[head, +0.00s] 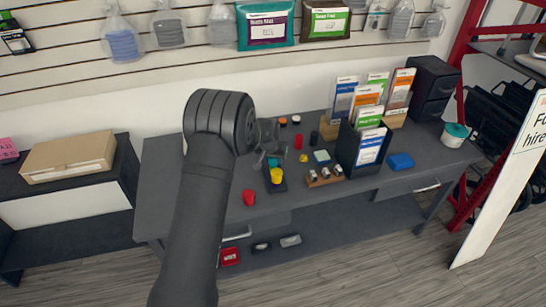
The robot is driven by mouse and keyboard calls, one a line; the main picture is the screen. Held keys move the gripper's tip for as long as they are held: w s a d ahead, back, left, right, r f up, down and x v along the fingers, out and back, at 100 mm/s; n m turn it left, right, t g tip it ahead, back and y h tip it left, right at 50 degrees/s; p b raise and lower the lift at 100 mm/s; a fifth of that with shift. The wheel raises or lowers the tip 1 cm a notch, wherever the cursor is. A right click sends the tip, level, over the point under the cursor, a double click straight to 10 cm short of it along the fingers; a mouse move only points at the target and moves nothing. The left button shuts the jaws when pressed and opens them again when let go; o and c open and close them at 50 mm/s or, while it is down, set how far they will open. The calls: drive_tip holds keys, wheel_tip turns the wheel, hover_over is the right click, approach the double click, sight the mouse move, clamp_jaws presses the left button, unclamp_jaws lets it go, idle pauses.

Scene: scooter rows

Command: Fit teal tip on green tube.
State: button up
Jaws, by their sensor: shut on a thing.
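My gripper (271,146) is over the left middle of the grey workbench, partly hidden behind my own dark arm. It is shut on a small teal piece that looks like the teal tip, though only a little teal shows between and beside the fingers. Just below it, a yellow piece (277,175) stands upright on a dark base. From here I cannot tell whether the gripper touches it. I cannot make out the green tube for certain; it is too small or hidden.
Loose red pieces lie on the grey workbench (165,190), one at the front (248,198) and one behind (298,141). A wooden rack (325,177) holds several small parts.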

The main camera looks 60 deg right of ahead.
drive_tip(key=shift+f, duration=0.3)
drive_tip(key=o, duration=1.4)
drive_tip(key=shift+o, duration=0.2)
drive_tip(key=shift+r, duration=0.2)
drive_tip(key=shift+r, duration=2.85)
drive_tip(key=shift+f, duration=0.15)
drive_tip(key=shift+f, duration=2.9)
